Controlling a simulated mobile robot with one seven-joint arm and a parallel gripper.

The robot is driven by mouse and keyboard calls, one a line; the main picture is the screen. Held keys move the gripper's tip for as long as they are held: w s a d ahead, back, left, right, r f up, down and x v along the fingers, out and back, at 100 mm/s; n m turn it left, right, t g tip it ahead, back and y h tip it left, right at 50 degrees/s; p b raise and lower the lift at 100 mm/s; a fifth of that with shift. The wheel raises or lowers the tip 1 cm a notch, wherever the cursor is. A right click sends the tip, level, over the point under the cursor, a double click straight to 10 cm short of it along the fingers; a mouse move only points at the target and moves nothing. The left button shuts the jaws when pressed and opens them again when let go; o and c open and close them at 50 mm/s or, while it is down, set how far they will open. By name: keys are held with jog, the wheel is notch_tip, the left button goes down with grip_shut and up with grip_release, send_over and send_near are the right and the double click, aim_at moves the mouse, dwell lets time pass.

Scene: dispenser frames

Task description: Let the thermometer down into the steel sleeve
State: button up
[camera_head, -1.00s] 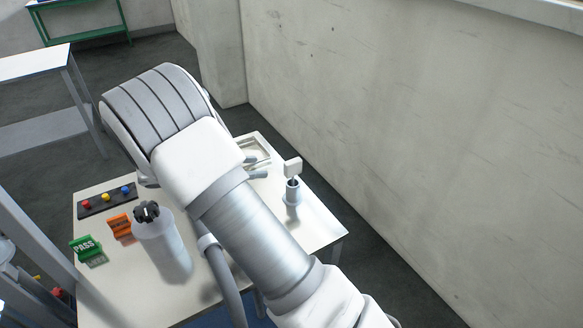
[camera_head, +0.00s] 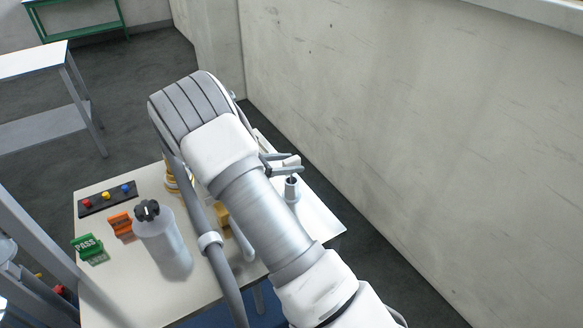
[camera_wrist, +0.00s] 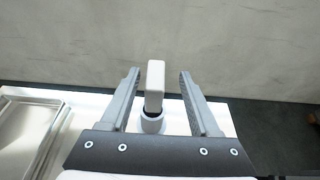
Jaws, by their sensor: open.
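The thermometer shows as a pale block-shaped head (camera_wrist: 155,82) in the wrist view. It stands over the steel sleeve (camera_wrist: 152,123), which is a short round cup with a dark mouth. The sleeve also stands upright near the right side of the table in the head view (camera_head: 292,190). My gripper (camera_wrist: 159,74) is open, with one finger on each side of the thermometer head and a visible gap at both. In the head view the fingers partly cover the head, and the stem's depth in the sleeve cannot be told.
A white bottle with a black cap (camera_head: 165,245), an orange sign (camera_head: 122,225), a green PASS sign (camera_head: 88,247) and a button panel (camera_head: 107,198) stand on the table's left. A shallow tray (camera_wrist: 25,130) lies left of the sleeve. A concrete wall (camera_head: 400,130) rises behind.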

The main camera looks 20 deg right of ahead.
aim_at(300, 163)
jog(key=x, duration=0.4)
jog(key=shift+w+d+f+p, duration=0.15)
jog(key=shift+w+f+p, duration=0.2)
jog(key=shift+f, duration=0.15)
jog(key=shift+c, duration=0.3)
grip_shut()
